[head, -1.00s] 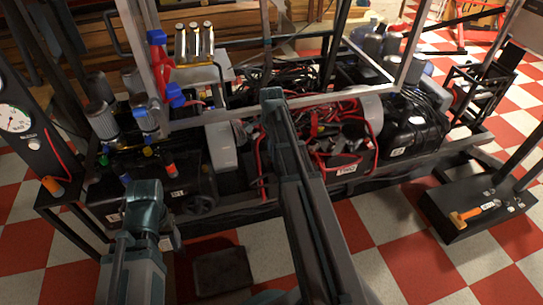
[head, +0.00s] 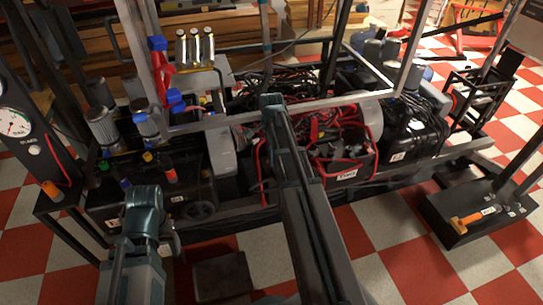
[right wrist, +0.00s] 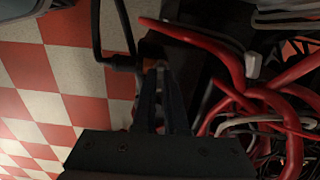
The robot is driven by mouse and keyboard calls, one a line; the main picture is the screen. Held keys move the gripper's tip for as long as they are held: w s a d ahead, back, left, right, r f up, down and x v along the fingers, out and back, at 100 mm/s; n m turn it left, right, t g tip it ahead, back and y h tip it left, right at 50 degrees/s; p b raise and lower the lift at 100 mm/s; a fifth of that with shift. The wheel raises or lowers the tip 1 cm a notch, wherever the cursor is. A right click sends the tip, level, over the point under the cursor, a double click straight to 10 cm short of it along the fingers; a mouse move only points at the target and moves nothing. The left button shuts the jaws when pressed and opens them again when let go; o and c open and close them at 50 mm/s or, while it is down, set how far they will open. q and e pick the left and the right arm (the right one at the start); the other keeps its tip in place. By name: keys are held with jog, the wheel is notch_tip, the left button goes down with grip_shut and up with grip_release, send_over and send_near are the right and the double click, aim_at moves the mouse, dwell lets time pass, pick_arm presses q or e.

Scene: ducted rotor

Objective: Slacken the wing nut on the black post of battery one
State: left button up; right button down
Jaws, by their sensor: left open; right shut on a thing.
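My right gripper (right wrist: 162,98) shows in the right wrist view with its dark fingers close together at a small, dim post-like piece (right wrist: 160,66). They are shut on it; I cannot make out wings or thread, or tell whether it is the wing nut. A black cable end lies beside it on the left. A dark box edge with thick red cables is on the right. In the head view, a labelled black box (head: 347,172) sits under red cables; which battery it is cannot be told. My right arm hides what lies behind it. My left gripper's fingers do not show.
A steel frame rail (head: 300,108) crosses above the cables. A black tank (head: 120,212) with coloured caps stands at left, near my left arm. A gauge panel (head: 14,124) is at far left. A black box with an orange-handled tool (head: 470,218) lies at right. Checkered floor is open in front.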

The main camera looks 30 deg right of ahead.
jog(key=n, duration=0.5)
jog(key=shift+n, duration=0.3)
jog(key=n, duration=0.9)
jog(key=shift+n, duration=0.4)
jog(key=n, duration=0.4)
jog(key=shift+n, duration=0.7)
jog(key=c, duration=1)
grip_release()
jog(key=shift+o, duration=0.2)
jog(key=shift+r, duration=0.15)
